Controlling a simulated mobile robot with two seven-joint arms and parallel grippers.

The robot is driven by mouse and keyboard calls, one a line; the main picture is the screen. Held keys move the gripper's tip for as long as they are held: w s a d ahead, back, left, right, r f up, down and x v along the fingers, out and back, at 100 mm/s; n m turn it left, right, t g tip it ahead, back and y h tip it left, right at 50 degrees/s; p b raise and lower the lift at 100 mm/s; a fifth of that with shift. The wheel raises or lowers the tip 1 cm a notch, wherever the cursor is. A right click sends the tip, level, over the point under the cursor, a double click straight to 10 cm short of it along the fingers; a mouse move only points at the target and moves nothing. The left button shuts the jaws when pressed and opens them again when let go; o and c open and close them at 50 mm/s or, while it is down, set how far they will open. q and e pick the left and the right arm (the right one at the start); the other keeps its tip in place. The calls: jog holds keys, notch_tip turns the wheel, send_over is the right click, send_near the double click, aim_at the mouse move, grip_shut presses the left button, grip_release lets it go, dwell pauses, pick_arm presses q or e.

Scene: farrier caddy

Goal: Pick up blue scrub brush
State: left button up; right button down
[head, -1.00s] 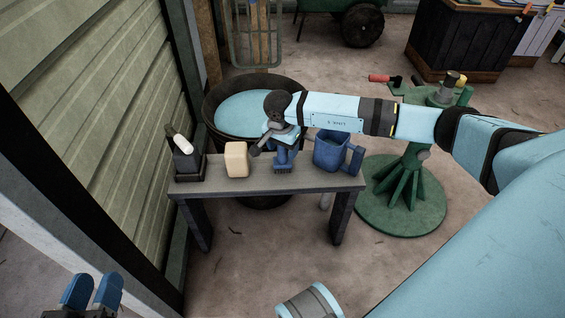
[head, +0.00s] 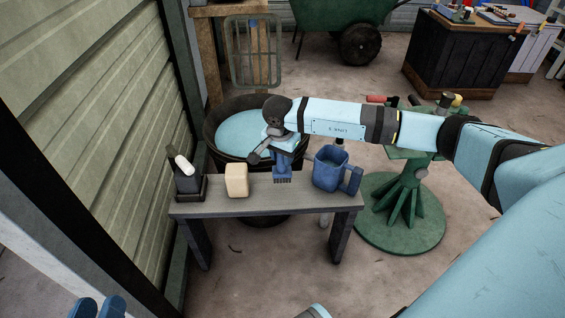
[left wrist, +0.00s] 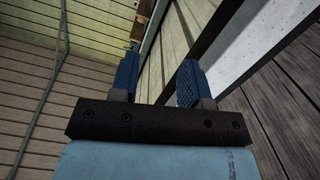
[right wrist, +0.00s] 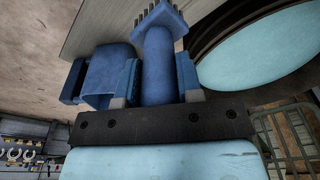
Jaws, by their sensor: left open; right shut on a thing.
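The blue scrub brush (head: 282,172) is in my right gripper (head: 283,154), bristles down, apparently just above the bench (head: 230,207). In the right wrist view, its blue handle (right wrist: 156,78) stands between the two blue fingers of my right gripper (right wrist: 158,70), with the bristles at the far end. My left gripper (head: 97,307) is at the bottom left of the head view, away from the bench. In the left wrist view, my left gripper (left wrist: 160,78) is open with nothing between its fingers.
A blue mug (head: 326,175) stands right of the brush. A tan block (head: 236,181) and a dark holder with a white-topped item (head: 188,182) stand left. A water tub (head: 233,135) is behind the bench. A green stand (head: 402,212) is at right.

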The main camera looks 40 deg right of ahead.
pick_arm(q)
notch_tip(320, 180, up, 7)
jog(key=t+p, duration=0.3)
jog(key=p, duration=0.1)
jog(key=shift+a+n, duration=0.3)
pick_arm(e)
notch_tip(320, 180, up, 15)
